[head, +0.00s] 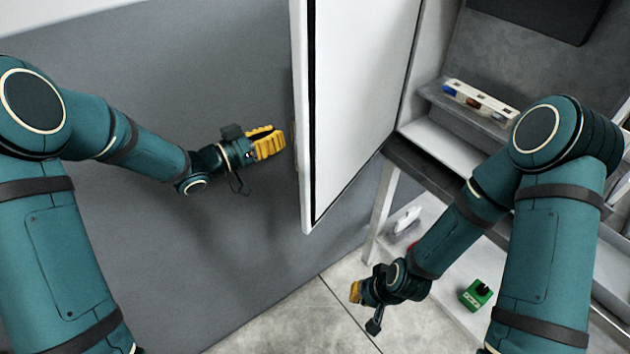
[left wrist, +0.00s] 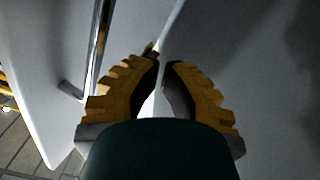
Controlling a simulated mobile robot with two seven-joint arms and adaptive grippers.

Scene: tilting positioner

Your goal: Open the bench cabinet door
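The white cabinet door (head: 360,95) stands swung out in the middle of the head view, a dark line along its near edge. In the left wrist view, a chrome bar handle (left wrist: 101,45) runs along a pale panel left of the fingers. My left gripper (head: 280,141) is beside the door's left edge, seemingly just apart from it. Its yellow fingers (left wrist: 163,66) have a narrow gap between the tips, with nothing clearly held. My right gripper (head: 355,291) hangs low, away from the door; its finger opening is too small to judge.
A bench shelf (head: 440,146) stands to the right, behind my right arm. A white holder with small coloured items (head: 482,100) sits on it. A green block (head: 475,294) lies on the lower level. The grey wall (head: 230,250) borders the left; tiled floor (head: 300,320) is open.

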